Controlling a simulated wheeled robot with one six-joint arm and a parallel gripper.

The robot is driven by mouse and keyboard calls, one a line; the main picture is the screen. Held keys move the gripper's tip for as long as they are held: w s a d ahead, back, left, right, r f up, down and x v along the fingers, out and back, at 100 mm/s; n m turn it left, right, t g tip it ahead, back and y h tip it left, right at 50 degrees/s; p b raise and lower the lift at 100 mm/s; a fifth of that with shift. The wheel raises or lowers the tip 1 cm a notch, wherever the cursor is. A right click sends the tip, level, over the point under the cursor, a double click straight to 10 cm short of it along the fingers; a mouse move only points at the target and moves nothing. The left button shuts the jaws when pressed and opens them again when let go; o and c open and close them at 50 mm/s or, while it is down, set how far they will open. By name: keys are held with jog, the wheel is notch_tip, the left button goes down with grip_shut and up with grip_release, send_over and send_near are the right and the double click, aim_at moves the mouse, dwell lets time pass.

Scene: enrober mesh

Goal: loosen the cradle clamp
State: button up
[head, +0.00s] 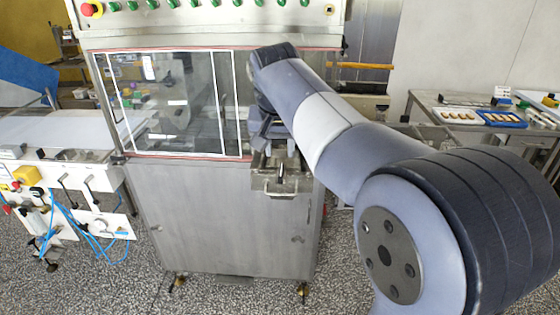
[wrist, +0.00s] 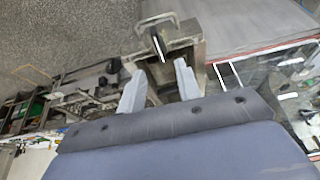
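A metal cradle (head: 262,180) with a loop handle is fixed to the front of the steel machine, just below its window. It also shows in the wrist view (wrist: 195,32), with its handle (wrist: 142,24) at the top. A small dark lever with a bright stripe, which looks like the clamp (wrist: 157,42), stands up in the cradle; it also shows in the head view (head: 281,172). My gripper (wrist: 160,70) is open, its two pale fingers apart and pointing toward the cradle. The lever is just beyond the fingertips, roughly between them. I cannot tell whether anything touches it.
The machine's glass window (head: 175,105) is directly beside my gripper. A white conveyor (head: 70,132) with hoses and levers stands at left. A steel table (head: 425,103) with trays stands at right. Speckled floor is open in front.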

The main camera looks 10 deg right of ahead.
aim_at(281, 170)
jog(key=x, duration=0.8)
jog(key=shift+d+f+p, duration=0.1)
jog(key=shift+f+p, duration=0.05)
jog(key=shift+p, duration=0.2)
grip_shut()
